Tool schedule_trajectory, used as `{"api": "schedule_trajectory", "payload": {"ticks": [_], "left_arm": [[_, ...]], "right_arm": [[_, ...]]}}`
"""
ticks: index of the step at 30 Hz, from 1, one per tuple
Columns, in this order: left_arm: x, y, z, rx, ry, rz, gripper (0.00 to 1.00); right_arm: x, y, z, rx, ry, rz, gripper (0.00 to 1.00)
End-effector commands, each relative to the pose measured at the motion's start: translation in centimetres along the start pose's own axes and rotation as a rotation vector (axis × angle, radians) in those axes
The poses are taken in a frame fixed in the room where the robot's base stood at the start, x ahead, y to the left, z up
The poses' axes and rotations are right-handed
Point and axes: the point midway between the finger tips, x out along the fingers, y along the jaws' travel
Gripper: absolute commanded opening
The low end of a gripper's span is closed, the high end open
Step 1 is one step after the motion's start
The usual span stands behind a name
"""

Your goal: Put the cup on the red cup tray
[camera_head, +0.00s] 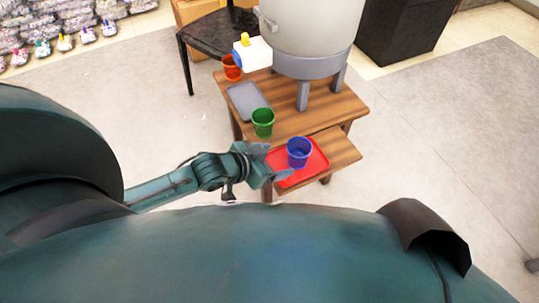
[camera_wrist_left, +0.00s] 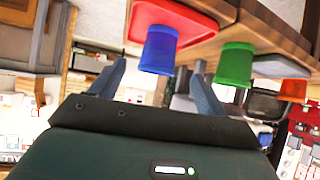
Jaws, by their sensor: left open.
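A blue cup (camera_head: 299,152) stands upright on the red cup tray (camera_head: 314,168), on the low front step of a wooden stand. My left gripper (camera_head: 276,163) is open and empty at the tray's left edge, its fingers pointing toward the blue cup. In the left wrist view the blue cup (camera_wrist_left: 160,50) shows in the gap between the two fingertips (camera_wrist_left: 160,66), with the red tray (camera_wrist_left: 180,20) behind it. I cannot tell if the fingers touch the cup. A green cup (camera_head: 262,122) stands on the upper level. My right gripper is not in view.
A grey tray (camera_head: 246,103) and an orange-red cup (camera_head: 232,68) are on the upper level of the wooden stand (camera_head: 340,109). A large grey dispenser (camera_head: 313,35) on legs stands there too. A black chair (camera_head: 215,32) is behind.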

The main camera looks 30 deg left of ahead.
Motion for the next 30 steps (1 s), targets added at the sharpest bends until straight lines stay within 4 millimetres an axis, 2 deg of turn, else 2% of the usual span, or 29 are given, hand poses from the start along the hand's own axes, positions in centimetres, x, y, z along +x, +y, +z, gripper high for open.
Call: {"api": "schedule_trajectory", "payload": {"ticks": [5,8,11,14,18,21,30], "left_arm": [[-1.6,0.7,-0.1,-0.008,0.009,0.009,0.76],[-3.0,3.5,-0.3,-0.043,0.059,0.037,0.76],[-5.4,6.7,-1.3,-0.099,0.148,0.046,0.76],[-8.4,8.2,-2.7,-0.144,0.234,0.006,0.76],[-11.9,8.1,-3.8,-0.174,0.304,-0.082,0.76],[-13.2,7.8,-4.2,-0.177,0.324,-0.124,0.76],[-13.6,7.6,-4.3,-0.172,0.330,-0.135,0.76]], "right_arm": [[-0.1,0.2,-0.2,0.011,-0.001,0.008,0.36],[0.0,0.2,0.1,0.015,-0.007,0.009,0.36],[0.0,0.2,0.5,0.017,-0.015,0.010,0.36],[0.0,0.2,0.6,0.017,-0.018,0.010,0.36],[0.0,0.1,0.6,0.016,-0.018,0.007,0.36],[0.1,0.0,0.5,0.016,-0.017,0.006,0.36],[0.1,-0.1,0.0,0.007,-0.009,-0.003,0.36]]}}
